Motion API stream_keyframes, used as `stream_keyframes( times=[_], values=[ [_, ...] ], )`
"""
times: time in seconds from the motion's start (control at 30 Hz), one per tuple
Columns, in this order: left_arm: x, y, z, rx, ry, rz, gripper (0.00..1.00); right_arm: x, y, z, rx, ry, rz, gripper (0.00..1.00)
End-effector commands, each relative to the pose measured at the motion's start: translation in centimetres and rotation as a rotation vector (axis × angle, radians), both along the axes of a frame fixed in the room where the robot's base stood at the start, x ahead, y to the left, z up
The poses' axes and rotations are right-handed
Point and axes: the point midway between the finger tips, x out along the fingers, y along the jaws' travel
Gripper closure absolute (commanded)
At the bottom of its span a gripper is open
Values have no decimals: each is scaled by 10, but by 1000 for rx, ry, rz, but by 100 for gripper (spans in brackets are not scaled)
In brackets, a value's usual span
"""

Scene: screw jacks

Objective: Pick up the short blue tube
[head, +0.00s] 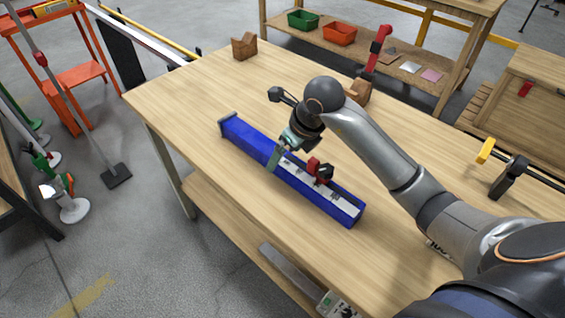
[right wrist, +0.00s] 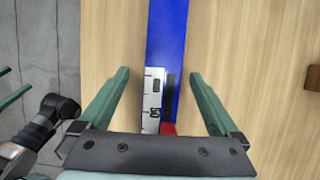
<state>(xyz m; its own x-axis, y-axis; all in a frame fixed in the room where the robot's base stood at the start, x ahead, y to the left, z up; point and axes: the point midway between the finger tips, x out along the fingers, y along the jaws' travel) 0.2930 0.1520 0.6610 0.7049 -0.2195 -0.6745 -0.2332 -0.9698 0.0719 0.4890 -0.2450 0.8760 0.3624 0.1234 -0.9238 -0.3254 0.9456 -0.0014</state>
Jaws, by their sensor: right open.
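A blue tube (head: 245,141) lies on the wooden table, slanting from upper left to lower right in the head view. Its lower-right part shows a pale metal strip (head: 298,182) with a red-and-black piece (head: 320,170) on it. The blue tube (right wrist: 167,32) also runs up the middle of the right wrist view. My right gripper (head: 281,158) is open over it. In the right wrist view, its green fingers (right wrist: 158,76) stand on either side of the tube, with wood visible between. Part of what looks like my left gripper (right wrist: 12,84) shows at the left edge.
A wooden block (head: 244,46) stands at the table's far left corner. A red tool on a wooden holder (head: 358,92) stands behind my right arm. Green (head: 303,20) and red (head: 340,35) bins sit on a back shelf. The table left of the tube is clear.

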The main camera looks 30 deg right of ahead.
Motion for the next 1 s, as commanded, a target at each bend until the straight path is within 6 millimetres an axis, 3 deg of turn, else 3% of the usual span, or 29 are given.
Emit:
stream_keyframes(
  times=[0.2,0.53,1.0],
  values=[
    [1,0,-1,0,-1,-1,3,13,1,-30,3,3,-2,3],
    [5,-1,2,-1,-9,-2,3,16,1,-35,1,-1,0,4],
    [5,-1,2,-1,-9,-2,3,16,1,-35,0,0,0,56]
  ],
)
